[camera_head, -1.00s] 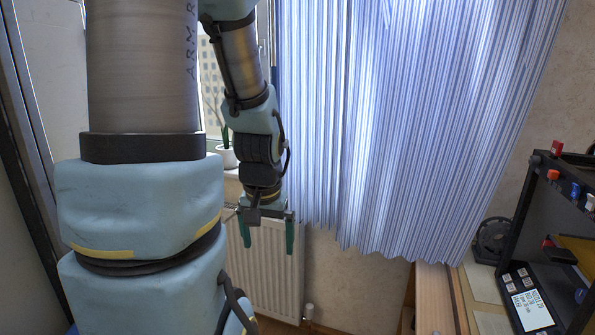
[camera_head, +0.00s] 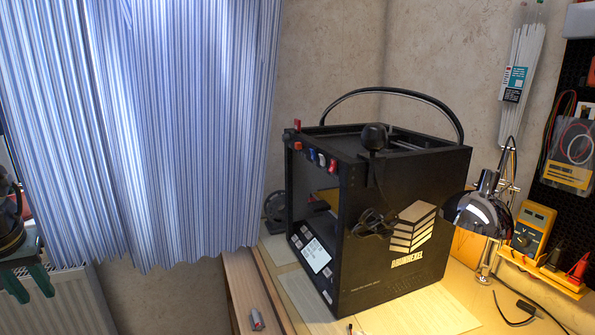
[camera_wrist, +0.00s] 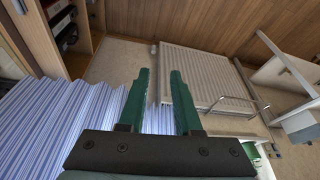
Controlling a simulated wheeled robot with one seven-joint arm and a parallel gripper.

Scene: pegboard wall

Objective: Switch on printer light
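The black 3D printer (camera_head: 370,220) stands on the wooden desk, near the middle right of the head view. Its front carries a small screen with buttons (camera_head: 313,252), and its inside looks dim. I cannot tell which control is the light switch. My gripper (camera_head: 25,283) is at the far left edge of the head view, well apart from the printer, in front of the radiator. In the wrist view my gripper (camera_wrist: 160,85) has two green fingers with a gap between them and nothing held.
A striped curtain (camera_head: 160,130) hangs between my gripper and the printer. A radiator (camera_head: 75,305) is below it. A chrome lamp (camera_head: 482,212) and a yellow multimeter (camera_head: 532,228) stand right of the printer. A small red and grey object (camera_head: 257,320) lies at the desk front.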

